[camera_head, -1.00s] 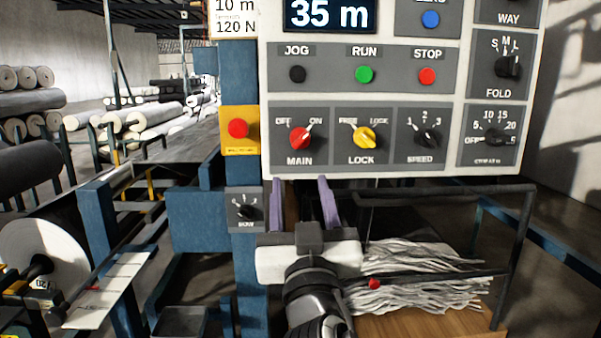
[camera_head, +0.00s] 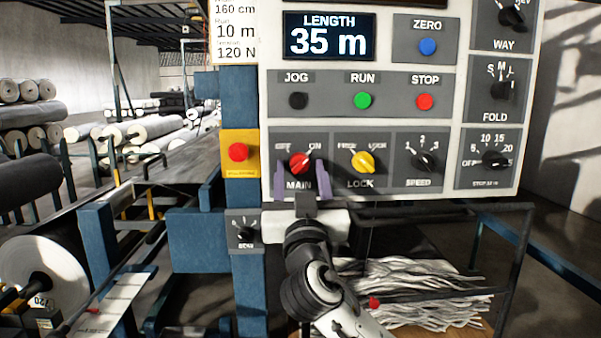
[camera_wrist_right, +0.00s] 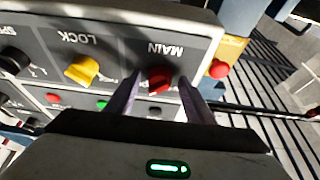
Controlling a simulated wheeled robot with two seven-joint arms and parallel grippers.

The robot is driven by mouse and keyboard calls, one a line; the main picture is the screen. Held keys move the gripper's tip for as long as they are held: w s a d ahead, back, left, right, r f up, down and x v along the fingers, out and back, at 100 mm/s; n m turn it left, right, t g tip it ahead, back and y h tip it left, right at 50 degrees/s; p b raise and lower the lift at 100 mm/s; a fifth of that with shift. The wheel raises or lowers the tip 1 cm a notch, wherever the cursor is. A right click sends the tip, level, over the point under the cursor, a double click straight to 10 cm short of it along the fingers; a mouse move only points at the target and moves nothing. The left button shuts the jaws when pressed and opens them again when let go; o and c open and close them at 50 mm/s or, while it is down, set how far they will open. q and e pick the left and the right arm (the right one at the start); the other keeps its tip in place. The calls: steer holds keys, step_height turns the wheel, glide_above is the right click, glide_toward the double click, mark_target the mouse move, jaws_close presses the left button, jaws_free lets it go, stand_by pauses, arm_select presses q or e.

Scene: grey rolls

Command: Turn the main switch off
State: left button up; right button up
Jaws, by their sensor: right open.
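The red MAIN switch (camera_head: 300,163) is a knob at the lower left of the control panel, with OFF and ON labels above it. Its pointer leans up and right, toward ON. My right gripper (camera_head: 302,172) is open, with its two purple fingers in front of the panel, one on each side of the red knob. In the right wrist view the red knob (camera_wrist_right: 160,80) shows between the two fingertips (camera_wrist_right: 160,82). I cannot tell whether the fingers touch it. My left gripper is not in view.
The yellow LOCK knob (camera_head: 362,162) sits just right of MAIN, and the SPEED knob (camera_head: 425,161) further right. The JOG, RUN (camera_head: 363,100) and STOP buttons are above. A red button on a yellow plate (camera_head: 238,152) is at the left. Grey strips lie below the panel.

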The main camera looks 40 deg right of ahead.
steer(key=c, duration=1)
steer(key=shift+c, duration=0.2)
